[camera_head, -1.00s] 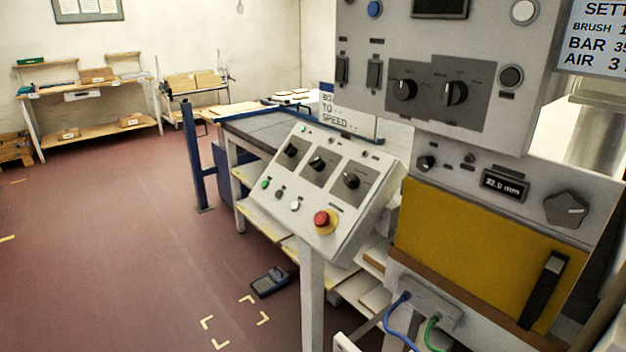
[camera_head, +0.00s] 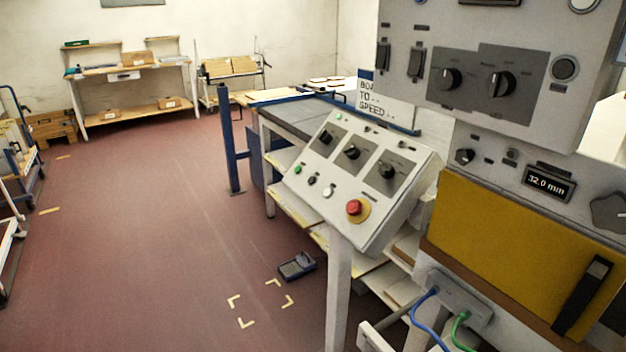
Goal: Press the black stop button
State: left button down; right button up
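A slanted grey control panel (camera_head: 330,208) stands on a post in the middle of the head view. Along its lower left are a small green button (camera_head: 298,169), a small black button (camera_head: 312,180) and a white button (camera_head: 328,191). A red mushroom button (camera_head: 355,208) on a yellow ring sits to their right. A larger round black button (camera_head: 565,68) is on the upright grey cabinet at upper right. I cannot read the labels beside the buttons. Neither of my grippers is in view.
A yellow door (camera_head: 510,265) with a black handle is at lower right, near blue and green cables. A blue post (camera_head: 229,155) stands left of the panel. The red floor at left is mostly open.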

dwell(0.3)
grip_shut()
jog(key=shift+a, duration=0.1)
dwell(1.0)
